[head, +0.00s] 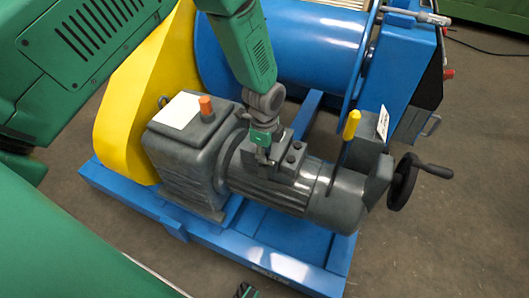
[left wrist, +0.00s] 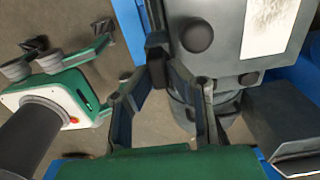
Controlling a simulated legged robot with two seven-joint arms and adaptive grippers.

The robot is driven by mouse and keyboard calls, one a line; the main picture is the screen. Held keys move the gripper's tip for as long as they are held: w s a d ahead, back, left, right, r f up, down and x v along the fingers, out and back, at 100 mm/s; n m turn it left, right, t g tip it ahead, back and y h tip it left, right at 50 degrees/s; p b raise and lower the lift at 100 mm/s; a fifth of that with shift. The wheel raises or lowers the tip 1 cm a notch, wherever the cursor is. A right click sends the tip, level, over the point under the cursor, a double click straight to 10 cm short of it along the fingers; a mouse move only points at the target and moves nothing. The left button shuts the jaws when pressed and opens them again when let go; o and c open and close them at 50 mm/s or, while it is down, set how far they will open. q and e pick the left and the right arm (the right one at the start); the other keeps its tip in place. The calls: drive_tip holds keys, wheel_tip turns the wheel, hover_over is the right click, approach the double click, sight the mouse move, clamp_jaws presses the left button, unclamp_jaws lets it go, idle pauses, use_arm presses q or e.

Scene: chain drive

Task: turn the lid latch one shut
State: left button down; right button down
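A grey motor (head: 283,190) lies on the blue frame in the head view, with a small box (head: 290,158) on top. My left gripper (head: 262,150) points down close to this box; it hides part of it, and I cannot tell whether they touch. In the left wrist view the fingers of my left gripper (left wrist: 176,80) stand apart with nothing clearly held between them. A grey housing (left wrist: 225,50) with a round dark knob (left wrist: 197,36) lies beyond them. I cannot make out lid latch one for sure. My right gripper (left wrist: 68,50) shows with its fingers wide apart.
A yellow guard (head: 140,95) and a grey gearbox (head: 188,150) with an orange cap (head: 206,105) stand left of the motor. A yellow-handled lever (head: 351,125) and a handwheel (head: 404,182) are on the right. A blue drum (head: 310,45) lies behind.

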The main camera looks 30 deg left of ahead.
use_arm(q)
drive_tip(key=shift+a, duration=0.55)
drive_tip(key=shift+d, duration=0.15)
drive_tip(key=n+p, duration=0.2)
drive_tip(key=n, duration=0.1)
drive_tip(key=shift+r+n, duration=0.15)
drive_tip(key=shift+n, duration=0.15)
drive_tip(key=n+p, duration=0.2)
drive_tip(key=n, duration=0.3)
drive_tip(key=shift+p, duration=0.35)
drive_tip(key=n+p, duration=0.1)
drive_tip(key=n, duration=0.3)
drive_tip(key=shift+s+d+n, duration=0.1)
drive_tip(key=shift+d+n, duration=0.05)
drive_tip(key=shift+n, duration=0.25)
drive_tip(key=shift+d+n+p, duration=0.15)
drive_tip(key=shift+n+p, duration=0.25)
drive_tip(key=shift+n, duration=1.9)
